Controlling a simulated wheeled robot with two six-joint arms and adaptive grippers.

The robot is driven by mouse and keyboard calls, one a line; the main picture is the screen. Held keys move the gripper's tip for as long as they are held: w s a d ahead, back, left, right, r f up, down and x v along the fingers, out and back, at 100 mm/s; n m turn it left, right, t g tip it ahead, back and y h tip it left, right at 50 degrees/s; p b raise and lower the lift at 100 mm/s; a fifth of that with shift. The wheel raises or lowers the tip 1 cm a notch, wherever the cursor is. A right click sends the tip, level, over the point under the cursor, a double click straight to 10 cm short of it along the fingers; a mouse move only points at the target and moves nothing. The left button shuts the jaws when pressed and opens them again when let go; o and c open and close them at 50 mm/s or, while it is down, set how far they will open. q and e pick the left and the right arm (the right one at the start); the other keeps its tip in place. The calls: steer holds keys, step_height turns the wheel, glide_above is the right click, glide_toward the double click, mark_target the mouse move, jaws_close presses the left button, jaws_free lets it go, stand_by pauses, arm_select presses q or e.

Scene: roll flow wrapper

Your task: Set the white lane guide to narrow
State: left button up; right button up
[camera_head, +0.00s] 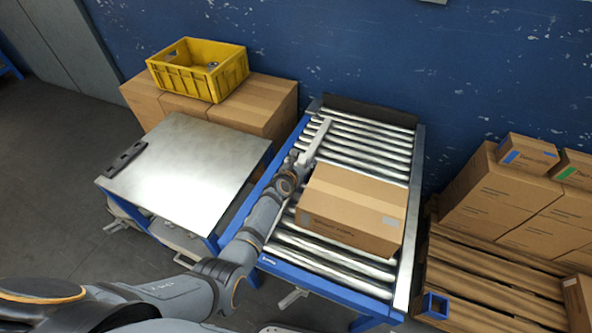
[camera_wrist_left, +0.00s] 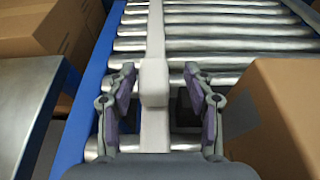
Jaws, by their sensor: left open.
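The white lane guide (camera_head: 319,136) is a long bar lying along the left side of the roller conveyor. In the left wrist view the guide (camera_wrist_left: 155,35) runs up the middle, with a raised white block (camera_wrist_left: 153,83) on it. My left gripper (camera_head: 303,161) is over the guide's near part, left of the carton. In the left wrist view its open fingers (camera_wrist_left: 160,95) stand on either side of the block, with gaps showing on both sides. The guide's near end is hidden by my left arm in the head view. My right gripper is in neither view.
A large carton (camera_head: 352,208) sits on the rollers (camera_head: 372,142), close to the right of my left gripper. A metal table (camera_head: 190,170) stands to the left. A yellow crate (camera_head: 200,68) rests on boxes behind it. A pallet (camera_head: 480,270) with cartons stands to the right.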

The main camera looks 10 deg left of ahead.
arm_select(q)
steer(key=v, duration=1)
steer(key=shift+s+r, duration=0.2)
steer(key=shift+s, duration=0.15)
